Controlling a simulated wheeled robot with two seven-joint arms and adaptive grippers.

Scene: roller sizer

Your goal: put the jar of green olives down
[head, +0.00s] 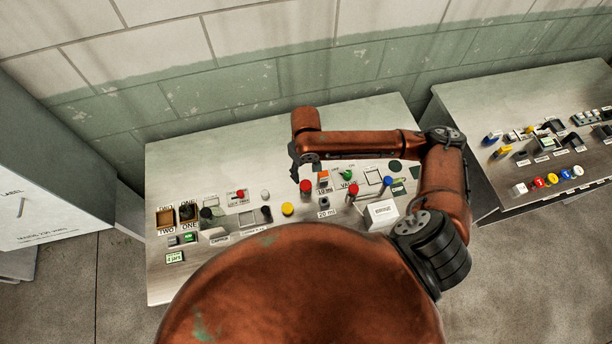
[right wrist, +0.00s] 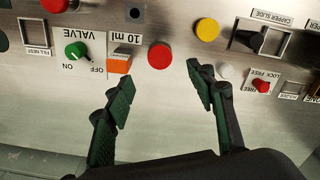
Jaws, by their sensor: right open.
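My right gripper (head: 294,166) is over the back middle of the metal control table in the head view, mostly hidden by its own arm. In the right wrist view its two dark green-padded fingers (right wrist: 160,92) are spread apart. Only bare panel shows between them, with a red round button (right wrist: 160,55) just beyond. I cannot make out a jar of green olives in either view. My left gripper is not in view.
The metal table (head: 240,120) carries several knobs and buttons, including a green valve knob (right wrist: 76,50) and an orange switch (right wrist: 119,61). Two small bins (head: 165,217) sit at its left. A second control table (head: 490,95) stands right.

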